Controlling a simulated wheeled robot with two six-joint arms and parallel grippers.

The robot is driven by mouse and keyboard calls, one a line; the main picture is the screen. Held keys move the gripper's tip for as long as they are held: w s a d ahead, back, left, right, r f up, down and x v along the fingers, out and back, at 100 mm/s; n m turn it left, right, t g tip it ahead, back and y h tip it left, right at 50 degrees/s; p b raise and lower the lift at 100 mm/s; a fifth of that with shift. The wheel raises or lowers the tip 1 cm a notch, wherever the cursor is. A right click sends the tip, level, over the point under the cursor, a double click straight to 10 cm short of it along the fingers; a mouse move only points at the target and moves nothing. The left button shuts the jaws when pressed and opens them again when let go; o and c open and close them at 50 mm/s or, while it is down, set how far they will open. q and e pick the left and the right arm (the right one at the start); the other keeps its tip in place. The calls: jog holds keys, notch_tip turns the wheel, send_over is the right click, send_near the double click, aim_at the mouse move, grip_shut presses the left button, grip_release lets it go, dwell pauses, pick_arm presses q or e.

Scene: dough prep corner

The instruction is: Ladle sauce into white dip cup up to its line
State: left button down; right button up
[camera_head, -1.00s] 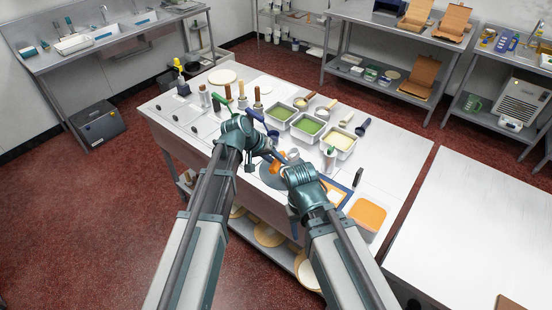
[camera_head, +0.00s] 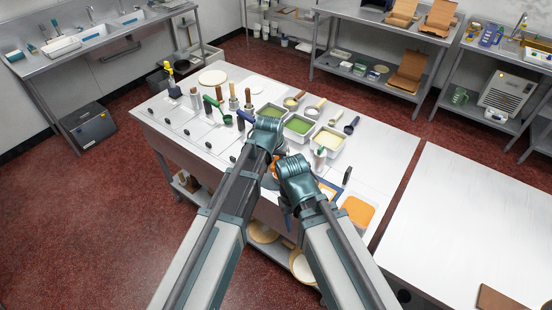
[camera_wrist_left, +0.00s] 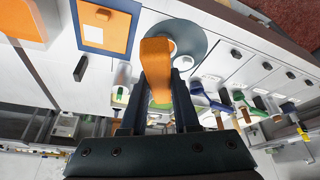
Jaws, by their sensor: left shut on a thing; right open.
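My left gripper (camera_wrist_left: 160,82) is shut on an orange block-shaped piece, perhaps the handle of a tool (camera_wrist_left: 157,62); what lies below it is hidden. Behind it is a round grey disc (camera_wrist_left: 196,30) with a white round thing (camera_wrist_left: 181,45) on it, possibly the white dip cup, partly covered; its line cannot be seen. In the head view my arms hide most of this spot. My right gripper (camera_head: 284,200) is open beside the left one, over the table's front part. Steel pans hold green sauce (camera_head: 298,125), more green (camera_head: 270,112) and cream sauce (camera_head: 329,142).
Several upright handled tools (camera_head: 232,98) stand left of the pans. Spoons and a dark blue ladle (camera_head: 352,124) lie behind them. The front left tabletop has dark knobs.

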pick_arm(q)
notch_tip(320, 180, up, 3)
jog(key=p, duration=0.3)
jog(key=shift+r, duration=0.1)
pick_arm(e)
notch_tip(320, 180, up, 3)
